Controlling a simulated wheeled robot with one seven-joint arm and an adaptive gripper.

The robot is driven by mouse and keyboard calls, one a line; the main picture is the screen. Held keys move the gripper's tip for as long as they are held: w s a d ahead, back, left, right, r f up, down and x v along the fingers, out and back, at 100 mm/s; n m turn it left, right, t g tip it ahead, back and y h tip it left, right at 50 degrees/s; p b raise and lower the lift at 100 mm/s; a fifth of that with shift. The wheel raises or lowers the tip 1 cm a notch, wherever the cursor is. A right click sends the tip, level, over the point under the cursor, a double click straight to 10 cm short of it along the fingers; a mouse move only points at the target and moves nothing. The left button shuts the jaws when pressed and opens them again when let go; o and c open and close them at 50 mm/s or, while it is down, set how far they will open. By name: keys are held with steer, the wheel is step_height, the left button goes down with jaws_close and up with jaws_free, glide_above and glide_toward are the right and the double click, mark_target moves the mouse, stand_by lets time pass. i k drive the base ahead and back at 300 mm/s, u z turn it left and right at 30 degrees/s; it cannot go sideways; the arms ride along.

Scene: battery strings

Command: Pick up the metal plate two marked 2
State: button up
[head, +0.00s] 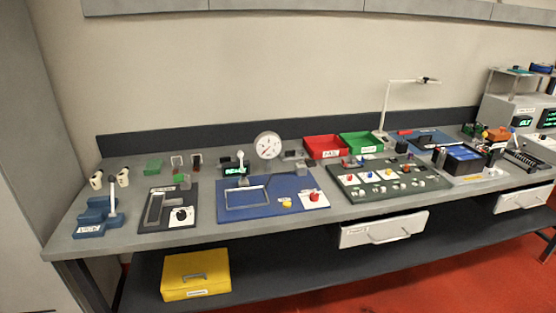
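I cannot make out a plate marked 2 from here; any such mark is too small to read. Two small upright pieces stand at the back left of the bench: a pale one (176,160) and a darker, reddish one (196,161). I cannot tell whether either is a metal plate. A grey L-shaped piece (155,208) lies on a dark mat (147,225) at the front left. My gripper is not in view.
The long grey bench (228,236) is crowded. It holds blue blocks (92,215), a blue mat (262,207), a round dial (268,146), red (325,142) and green (361,139) bins and a control board (420,182). A yellow box (195,279) sits on the lower shelf.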

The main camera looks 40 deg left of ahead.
mark_target(294, 154)
steer(key=u, duration=1.25)
